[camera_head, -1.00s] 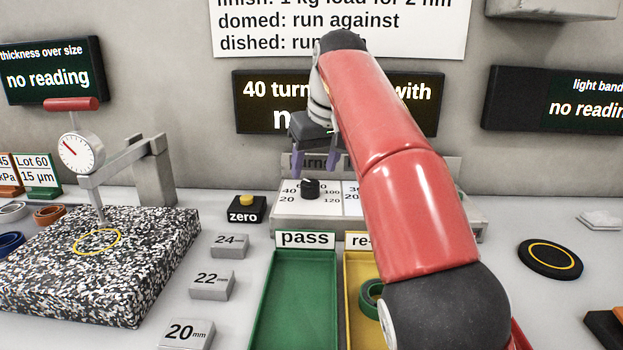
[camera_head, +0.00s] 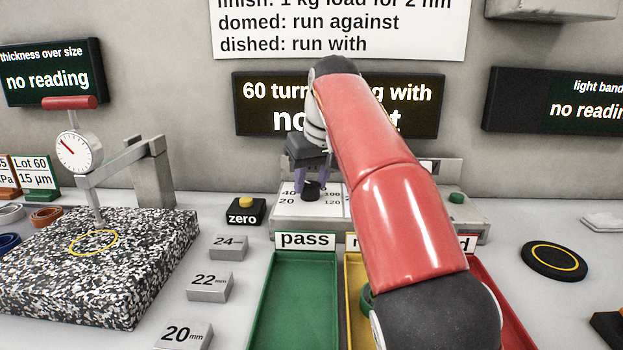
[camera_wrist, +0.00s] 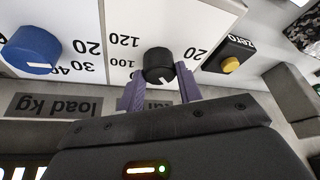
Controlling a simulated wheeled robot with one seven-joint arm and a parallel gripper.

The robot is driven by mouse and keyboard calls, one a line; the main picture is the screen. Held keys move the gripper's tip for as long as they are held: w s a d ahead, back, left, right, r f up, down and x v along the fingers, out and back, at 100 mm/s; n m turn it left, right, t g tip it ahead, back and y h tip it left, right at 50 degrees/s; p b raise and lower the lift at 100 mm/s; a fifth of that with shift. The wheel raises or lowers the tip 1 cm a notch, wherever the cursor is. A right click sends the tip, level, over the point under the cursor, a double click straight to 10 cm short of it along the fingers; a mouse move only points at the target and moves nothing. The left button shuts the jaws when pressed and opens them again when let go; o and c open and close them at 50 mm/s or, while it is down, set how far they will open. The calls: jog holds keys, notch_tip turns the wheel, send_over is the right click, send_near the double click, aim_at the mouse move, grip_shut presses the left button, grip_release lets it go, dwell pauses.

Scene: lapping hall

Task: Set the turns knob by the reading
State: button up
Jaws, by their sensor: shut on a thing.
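The turns knob (camera_wrist: 158,64) is a small black dial with a white pointer mark, on a white scale plate (camera_wrist: 120,22) with numbers. In the head view the knob (camera_head: 311,192) stands at the left of the control panel. My gripper (camera_wrist: 160,80) has its two purple fingers on either side of the knob, shut on it; in the head view my gripper (camera_head: 311,185) reaches down to it. The display (camera_head: 260,92) behind reads "60 turns", with "with" at the line's end; my arm covers part of it.
A blue load knob (camera_wrist: 30,50) sits beside the scale. The zero button box (camera_head: 245,210) is left of the panel. Green (camera_head: 292,258) and yellow trays stand in front. A dial gauge (camera_head: 78,152) stands over a speckled plate (camera_head: 60,285) at left.

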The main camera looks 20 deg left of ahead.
jog(key=shift+s+a+r+m+h+p, duration=0.15)
jog(key=shift+m+h+p, duration=0.25)
jog(key=shift+m+p, duration=0.6)
jog(key=shift+m+t+h, duration=0.4)
jog(key=shift+m+t, duration=0.1)
jog(key=shift+m, duration=0.8)
jog(key=o, duration=1)
jog(key=v, duration=0.7)
jog(key=shift+r, duration=0.25)
